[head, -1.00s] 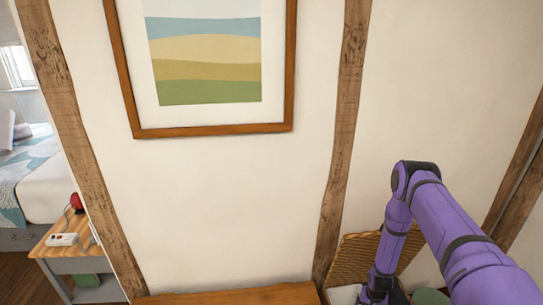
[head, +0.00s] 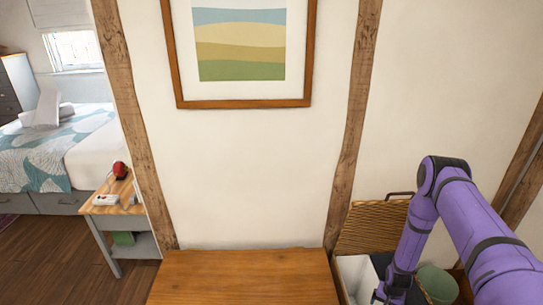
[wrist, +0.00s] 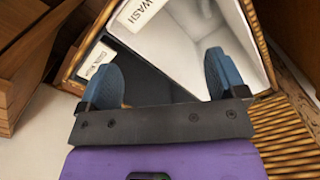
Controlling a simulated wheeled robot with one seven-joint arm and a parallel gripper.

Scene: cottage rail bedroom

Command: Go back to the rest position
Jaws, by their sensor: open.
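My gripper (wrist: 163,78) is open in the wrist view, its two blue fingers apart with nothing between them. It is over a wicker hamper (wrist: 290,130) with a white-lined compartment (wrist: 195,30) labelled WASH and a dark compartment (wrist: 135,75) with a small white label. In the head view my purple arm reaches down at the right over the same hamper, whose woven lid (head: 372,228) stands open against the wall. The gripper's fingers are hidden or cut off there.
A wooden-topped piece of furniture (head: 245,277) stands left of the hamper. A green round container (head: 437,284) is beside my arm. At the left are a bedside table (head: 112,195) with a red object (head: 120,170), a bed (head: 60,150) and open wooden floor (head: 55,255).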

